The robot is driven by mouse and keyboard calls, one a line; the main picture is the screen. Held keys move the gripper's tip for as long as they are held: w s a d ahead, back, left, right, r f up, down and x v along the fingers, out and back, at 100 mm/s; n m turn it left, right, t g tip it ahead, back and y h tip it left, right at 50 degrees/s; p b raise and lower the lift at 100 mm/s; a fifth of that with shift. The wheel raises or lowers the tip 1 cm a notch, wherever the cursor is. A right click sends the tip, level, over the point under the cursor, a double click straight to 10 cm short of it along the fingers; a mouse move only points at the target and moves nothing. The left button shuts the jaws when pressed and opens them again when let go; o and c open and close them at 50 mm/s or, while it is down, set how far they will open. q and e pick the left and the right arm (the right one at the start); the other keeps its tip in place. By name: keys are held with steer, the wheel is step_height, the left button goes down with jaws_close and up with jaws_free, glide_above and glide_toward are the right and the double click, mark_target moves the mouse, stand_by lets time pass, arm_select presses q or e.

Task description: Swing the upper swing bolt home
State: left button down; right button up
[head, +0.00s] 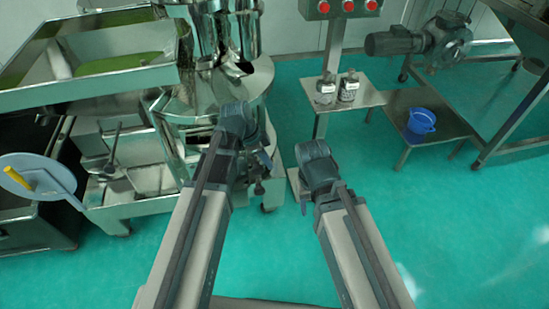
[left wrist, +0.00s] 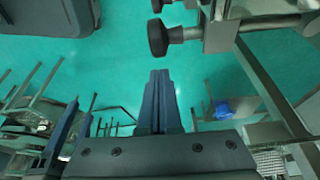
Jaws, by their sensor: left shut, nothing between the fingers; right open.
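In the left wrist view a swing bolt with a black knob (left wrist: 159,38) and steel shank reaches left from a steel bracket (left wrist: 221,36). A second black knob (left wrist: 158,5) is cut by the top edge. I cannot tell which is the upper one. My left gripper (left wrist: 159,76) is shut and empty, its tips just below the first knob in the picture and apart from it. In the head view my left gripper (head: 264,160) is beside the sieve, partly hidden by its wrist. My right gripper (head: 302,193) is open, right of it, its fingers mostly hidden.
The steel sieve machine (head: 215,90) stands at the back left. A white disc with a yellow handle (head: 40,181) is at the left. A low steel stand (head: 372,92) holds two bottles, with a blue bucket (head: 421,121) beside it. Green floor is clear at the right.

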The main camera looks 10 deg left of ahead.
arm_select(q)
steer(key=shift+s+a, duration=0.45)
steer(key=shift+a, duration=0.4)
step_height(320, 180, up, 11)
steer(key=p, duration=1.1)
steer(key=shift+d+r, duration=0.1)
